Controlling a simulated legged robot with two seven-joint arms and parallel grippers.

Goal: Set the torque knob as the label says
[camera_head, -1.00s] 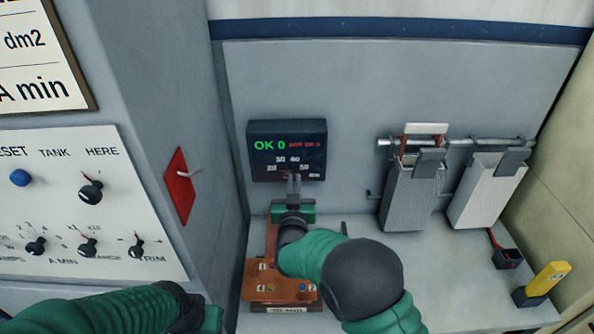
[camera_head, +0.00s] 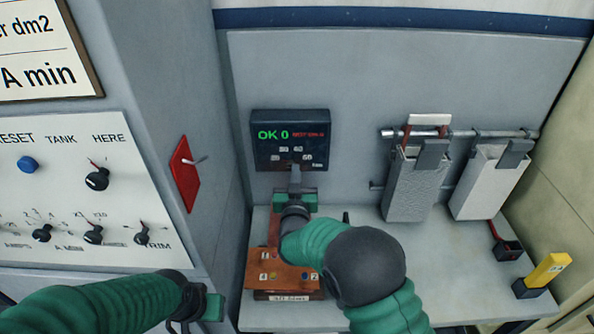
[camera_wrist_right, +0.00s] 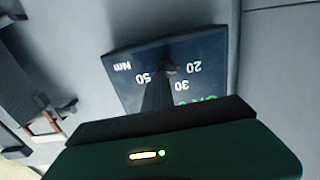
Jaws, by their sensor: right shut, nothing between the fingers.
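A dark box (camera_head: 262,150) on the back wall shows green "OK 0" and red text, with a number scale below. In the right wrist view the box (camera_wrist_right: 125,66) shows 20, 30, 50 and Nm upside down. My right gripper (camera_head: 295,170) is shut at the lower middle of the box face; its fingers (camera_wrist_right: 165,78) cover most of the knob, so its pointer cannot be read. A brown block (camera_head: 285,277) with numbered spots and a small label plate (camera_head: 290,297) at its front stands below. The plate's text is too small to read. My left gripper (camera_head: 212,306) is at the lower left; its fingertips are unclear.
At left is a white panel (camera_head: 80,215) with a blue button and several knobs. A red plate (camera_head: 185,172) with a lever is on the side wall. Two grey holders (camera_head: 418,190) hang on a rail at right. A yellow-handled thing (camera_head: 547,270) stands on the shelf.

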